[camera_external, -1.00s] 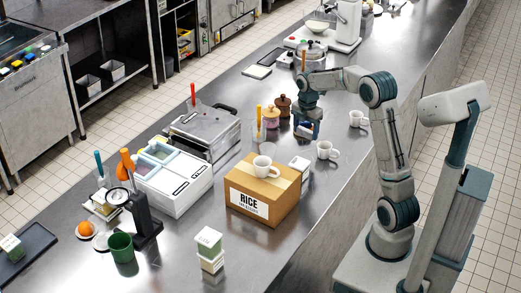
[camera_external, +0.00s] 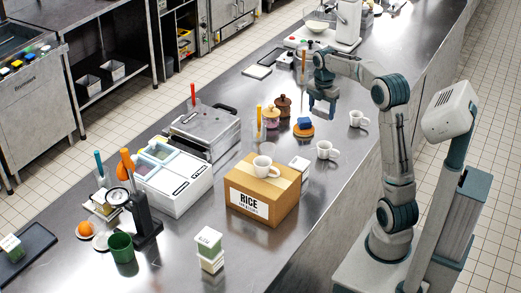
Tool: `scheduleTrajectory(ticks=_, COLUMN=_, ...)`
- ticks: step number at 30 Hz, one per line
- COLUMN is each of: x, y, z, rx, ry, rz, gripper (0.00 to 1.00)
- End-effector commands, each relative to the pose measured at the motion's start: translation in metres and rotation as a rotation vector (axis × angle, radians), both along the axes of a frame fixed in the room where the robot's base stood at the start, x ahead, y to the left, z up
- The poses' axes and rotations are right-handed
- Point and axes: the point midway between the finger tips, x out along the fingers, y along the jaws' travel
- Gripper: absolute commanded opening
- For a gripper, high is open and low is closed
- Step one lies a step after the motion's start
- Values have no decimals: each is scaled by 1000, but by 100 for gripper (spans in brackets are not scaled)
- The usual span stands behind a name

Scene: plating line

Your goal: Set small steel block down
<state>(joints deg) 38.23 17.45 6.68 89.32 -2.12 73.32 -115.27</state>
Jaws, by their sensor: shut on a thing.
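My gripper (camera_external: 322,111) is above the steel counter, pointing down, behind and to the right of an orange round piece with a blue item on it. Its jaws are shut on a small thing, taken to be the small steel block. The block is too small and too hidden by the fingers to make out clearly. My gripper is apart from the blue item (camera_external: 305,123) and the orange round piece (camera_external: 303,131).
White mugs (camera_external: 357,119) (camera_external: 326,150) stand to the right, near the counter's edge. Brown and tan jars (camera_external: 283,106) (camera_external: 271,118) stand to the left. The counter between the orange piece and the mugs is bare.

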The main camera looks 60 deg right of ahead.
Motion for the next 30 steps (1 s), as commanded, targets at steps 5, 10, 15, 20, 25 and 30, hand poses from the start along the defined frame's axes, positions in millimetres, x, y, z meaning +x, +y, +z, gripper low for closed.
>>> scheduleTrajectory(ticks=5, x=26, y=26, z=1, rx=-1, ry=0, rz=85, gripper=33)
scheduleTrajectory(ticks=10, x=57, y=62, z=3, rx=-3, ry=1, rz=192, gripper=33)
scheduleTrajectory(ticks=15, x=98, y=124, z=5, rx=-4, ry=4, rz=355, gripper=33)
scheduleTrajectory(ticks=20, x=132, y=199, z=6, rx=-5, ry=3, rz=531, gripper=33)
scheduleTrajectory(ticks=25, x=155, y=286, z=6, rx=-6, ry=3, rz=718, gripper=33)
scheduleTrajectory(ticks=30, x=164, y=378, z=5, rx=-5, ry=2, rz=900, gripper=33)
